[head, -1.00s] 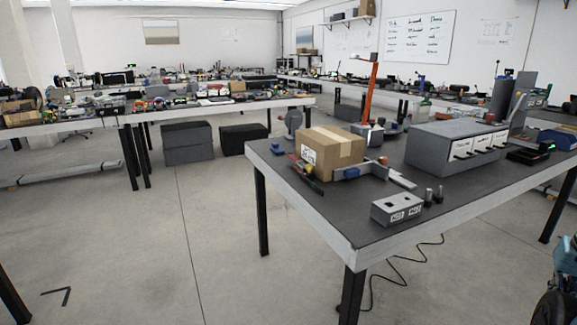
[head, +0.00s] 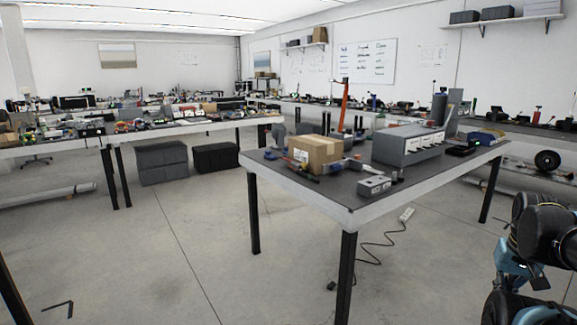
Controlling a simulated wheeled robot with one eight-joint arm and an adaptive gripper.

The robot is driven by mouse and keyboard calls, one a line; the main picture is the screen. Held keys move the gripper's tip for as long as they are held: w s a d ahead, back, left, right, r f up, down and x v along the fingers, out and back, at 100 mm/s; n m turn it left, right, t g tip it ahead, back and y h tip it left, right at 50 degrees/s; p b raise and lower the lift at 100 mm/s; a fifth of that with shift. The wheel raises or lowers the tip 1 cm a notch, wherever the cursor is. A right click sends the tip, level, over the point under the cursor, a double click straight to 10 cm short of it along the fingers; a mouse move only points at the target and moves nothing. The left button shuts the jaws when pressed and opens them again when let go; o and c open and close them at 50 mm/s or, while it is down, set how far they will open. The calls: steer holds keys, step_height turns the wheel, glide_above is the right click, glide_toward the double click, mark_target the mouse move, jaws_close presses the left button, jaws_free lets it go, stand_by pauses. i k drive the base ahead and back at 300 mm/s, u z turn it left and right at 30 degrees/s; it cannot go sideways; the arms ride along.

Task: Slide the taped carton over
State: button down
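The taped carton (head: 318,153) is a brown box with a lighter tape strip and a white label. It sits upright on the dark top of the near table (head: 338,184), toward its left part. My arm shows in part at the lower right edge, well apart from the carton. The gripper's fingers cannot be made out in the head view.
A grey drawer unit (head: 405,146) stands right of the carton. A small grey labelled box (head: 374,186) is in front of it. An orange upright post (head: 343,108) is behind. A power strip and cable (head: 405,215) lie on the floor. Open floor (head: 190,240) is at the left.

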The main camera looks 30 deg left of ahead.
mark_target(316, 150)
steer(key=k, duration=0.6)
steer(key=u, duration=1)
steer(key=i, duration=1)
